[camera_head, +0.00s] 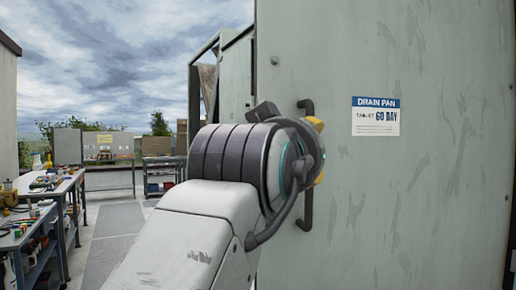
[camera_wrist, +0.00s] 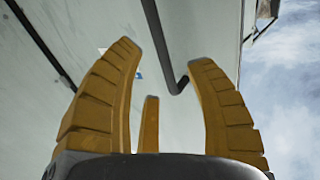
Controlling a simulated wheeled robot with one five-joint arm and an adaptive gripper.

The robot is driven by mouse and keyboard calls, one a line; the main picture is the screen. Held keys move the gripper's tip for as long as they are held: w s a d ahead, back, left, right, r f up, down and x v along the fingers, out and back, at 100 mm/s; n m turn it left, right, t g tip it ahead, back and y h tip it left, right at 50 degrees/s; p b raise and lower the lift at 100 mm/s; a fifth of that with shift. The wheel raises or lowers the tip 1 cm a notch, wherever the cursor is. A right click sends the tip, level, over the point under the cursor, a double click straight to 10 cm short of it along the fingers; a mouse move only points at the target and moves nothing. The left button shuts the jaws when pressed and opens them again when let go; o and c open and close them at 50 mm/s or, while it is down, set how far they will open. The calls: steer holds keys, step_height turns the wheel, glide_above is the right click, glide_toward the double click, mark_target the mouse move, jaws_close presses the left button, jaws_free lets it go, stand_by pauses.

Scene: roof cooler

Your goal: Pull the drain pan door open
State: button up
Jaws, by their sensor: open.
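The drain pan door (camera_head: 430,200) is a large grey-green scuffed panel filling the right of the head view. It carries a blue and white label (camera_head: 376,116) reading "DRAIN PAN". A dark upright bar handle (camera_head: 306,212) is near its left side; my wrist hides its middle. In the wrist view the handle (camera_wrist: 166,45) runs down from the top edge and bends at its end, between the yellow fingers in the picture. My gripper (camera_wrist: 168,60) is open and faces the door; it also shows in the head view (camera_head: 319,151). Contact with the handle cannot be told.
Left of the door, a grey unit with an open frame (camera_head: 203,80) stands behind my arm. A workbench (camera_head: 45,215) with tools and bottles is at far left. A walkway (camera_head: 115,235) lies clear between. Another bench (camera_head: 160,170) stands further back.

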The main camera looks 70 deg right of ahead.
steer(key=shift+s+a, duration=0.1)
steer(key=shift+a, duration=1.8)
steer(key=shift+o, duration=0.3)
